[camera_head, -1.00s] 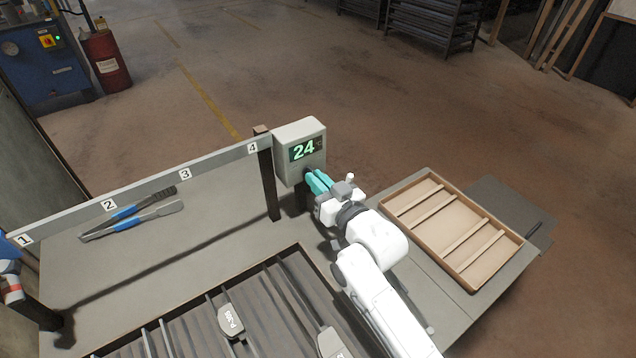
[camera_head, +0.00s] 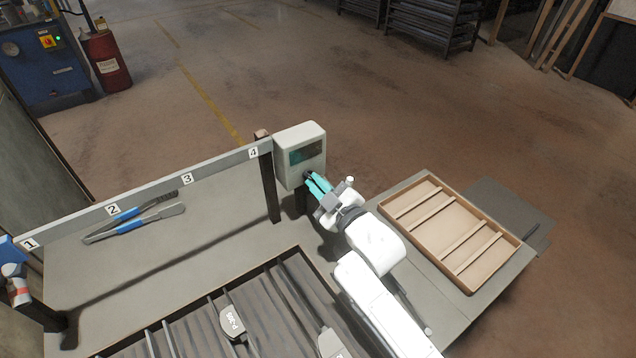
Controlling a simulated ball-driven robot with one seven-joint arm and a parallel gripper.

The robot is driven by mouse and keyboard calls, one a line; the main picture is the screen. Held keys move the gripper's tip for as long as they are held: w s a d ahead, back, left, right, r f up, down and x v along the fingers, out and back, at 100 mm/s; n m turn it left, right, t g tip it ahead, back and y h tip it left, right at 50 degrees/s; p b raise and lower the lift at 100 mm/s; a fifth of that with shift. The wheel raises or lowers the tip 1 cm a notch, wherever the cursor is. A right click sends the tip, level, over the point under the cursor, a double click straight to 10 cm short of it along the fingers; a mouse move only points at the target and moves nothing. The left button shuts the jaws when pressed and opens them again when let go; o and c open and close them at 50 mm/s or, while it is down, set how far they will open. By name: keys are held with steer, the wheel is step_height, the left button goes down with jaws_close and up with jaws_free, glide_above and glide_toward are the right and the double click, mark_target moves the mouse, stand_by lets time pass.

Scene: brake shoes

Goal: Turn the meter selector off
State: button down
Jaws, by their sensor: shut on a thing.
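The meter is a pale box (camera_head: 291,139) on a post at the right end of the numbered rail. Its display (camera_head: 306,152) is dark and shows no digits. My gripper (camera_head: 309,178) has teal fingers and reaches the lower front of the meter from the right. The fingers are shut on the selector, which is mostly hidden behind the fingertips. Its exact angle cannot be made out.
A tray with wooden slats (camera_head: 437,184) lies on the bench at right. A dark ribbed tray with shoe parts (camera_head: 231,322) is in front. Blue-handled tools (camera_head: 134,225) lie at left below the numbered rail (camera_head: 222,162). The bench between is clear.

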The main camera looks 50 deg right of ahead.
steer(key=shift+n, duration=0.3)
steer(key=c, duration=1.5)
jaws_free()
steer(key=shift+s, duration=0.1)
steer(key=b+v, duration=0.3)
steer(key=v, duration=0.7)
steer(key=shift+s, duration=0.3)
steer(key=shift+a, duration=0.1)
